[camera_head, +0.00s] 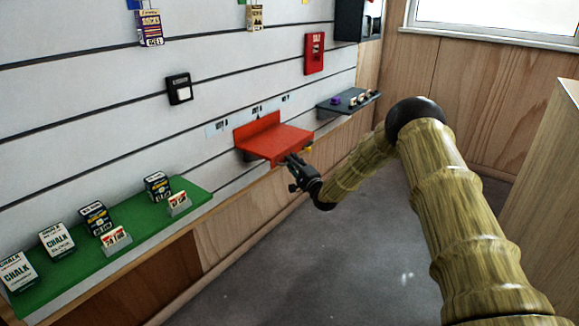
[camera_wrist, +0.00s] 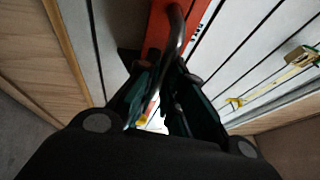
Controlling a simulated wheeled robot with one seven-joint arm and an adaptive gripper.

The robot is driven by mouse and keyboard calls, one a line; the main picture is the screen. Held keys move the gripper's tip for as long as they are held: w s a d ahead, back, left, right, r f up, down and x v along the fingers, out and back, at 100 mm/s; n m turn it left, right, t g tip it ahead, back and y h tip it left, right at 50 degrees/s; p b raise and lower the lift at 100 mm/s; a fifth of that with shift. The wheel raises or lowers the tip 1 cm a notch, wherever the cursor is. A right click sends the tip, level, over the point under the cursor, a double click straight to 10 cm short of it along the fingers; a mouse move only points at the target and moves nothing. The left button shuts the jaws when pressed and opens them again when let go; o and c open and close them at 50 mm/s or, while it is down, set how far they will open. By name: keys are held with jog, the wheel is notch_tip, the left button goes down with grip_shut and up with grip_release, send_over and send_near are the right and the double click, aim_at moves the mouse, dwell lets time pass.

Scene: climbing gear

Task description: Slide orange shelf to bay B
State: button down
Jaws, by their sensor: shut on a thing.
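The orange shelf (camera_head: 283,141), red-orange with an upright back panel, hangs on the slatted white wall. Small bay labels (camera_head: 217,128) show in a row on the wall behind it; their letters are too small to read. My gripper (camera_head: 292,161) is at the shelf's front edge, shut on a curved metal handle (camera_wrist: 176,30) there. In the wrist view the shelf (camera_wrist: 157,30) lies just beyond my fingers (camera_wrist: 160,100). The fingers hide part of the grip.
A green shelf (camera_head: 150,221) with chalk boxes and price cards is at left. A dark shelf (camera_head: 345,106) with small items is close on the right. A red box (camera_head: 314,53) and a black-framed switch (camera_head: 179,89) are on the wall above. Grey floor is clear in front.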

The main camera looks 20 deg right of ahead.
jog(key=c, duration=1.5)
grip_release()
jog(key=v, duration=1.2)
jog(key=shift+f, duration=0.1)
